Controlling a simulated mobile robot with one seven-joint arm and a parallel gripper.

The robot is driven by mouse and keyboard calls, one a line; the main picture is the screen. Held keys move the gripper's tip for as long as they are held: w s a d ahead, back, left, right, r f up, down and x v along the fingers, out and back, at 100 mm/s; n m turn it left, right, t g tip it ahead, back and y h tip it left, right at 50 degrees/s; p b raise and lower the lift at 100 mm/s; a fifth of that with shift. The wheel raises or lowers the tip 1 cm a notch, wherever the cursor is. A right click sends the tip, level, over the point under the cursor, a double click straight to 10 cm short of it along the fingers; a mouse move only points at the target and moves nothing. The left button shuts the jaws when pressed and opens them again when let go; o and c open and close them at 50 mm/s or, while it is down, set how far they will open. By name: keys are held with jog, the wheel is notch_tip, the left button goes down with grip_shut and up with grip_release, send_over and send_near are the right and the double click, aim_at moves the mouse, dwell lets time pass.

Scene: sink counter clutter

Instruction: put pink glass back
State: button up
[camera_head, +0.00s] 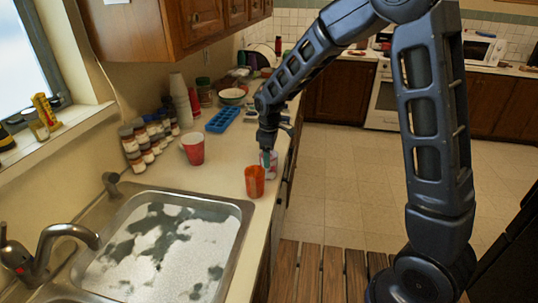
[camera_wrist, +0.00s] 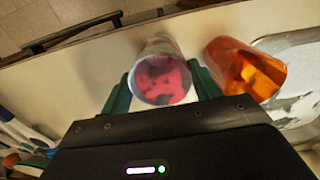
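The pink glass (camera_wrist: 160,78) is between the two green fingers of my gripper (camera_wrist: 160,88) in the wrist view, with its dark-spotted pink round end towards the camera. The fingers lie close along both sides of it. I cannot tell whether they press on it or leave a thin gap. In the head view my gripper (camera_head: 267,158) points down at the counter's right edge, and the glass (camera_head: 273,164) is partly hidden by it. Whether the glass rests on the counter is not clear.
An orange glass (camera_head: 255,181) stands close beside it, also in the wrist view (camera_wrist: 245,68). A red cup (camera_head: 193,148), blue tray (camera_head: 223,119), spice jars (camera_head: 142,145) and stacked cups (camera_head: 181,100) stand further left and back. The sink (camera_head: 165,250) is in front; the counter edge drops to the floor.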

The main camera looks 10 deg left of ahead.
jog(key=o, duration=0.3)
jog(key=shift+r, duration=0.1)
notch_tip(320, 180, up, 12)
jog(key=w+d+r+m, duration=0.1)
jog(key=d+r+m, duration=0.35)
jog(key=d, duration=0.75)
jog(key=s+d+r+m+t, duration=0.1)
jog(key=d+r+m, duration=0.1)
jog(key=d, duration=0.5)
jog(key=s+d+r+m+t, duration=0.1)
jog(key=d+r+m, duration=0.15)
jog(key=d, duration=0.45)
jog(key=shift+s+d+f+m+t, duration=0.1)
jog(key=shift+s+d+m+t, duration=0.35)
jog(key=shift+s+d+m, duration=1.65)
jog(key=shift+s+d+f+m+t, duration=0.1)
jog(key=shift+s+d+m+t, duration=0.55)
jog(key=shift+s+d, duration=2.65)
jog(key=shift+s+d+m+t, duration=0.2)
jog(key=shift+s+d+m, duration=1.55)
jog(key=shift+d, duration=1.85)
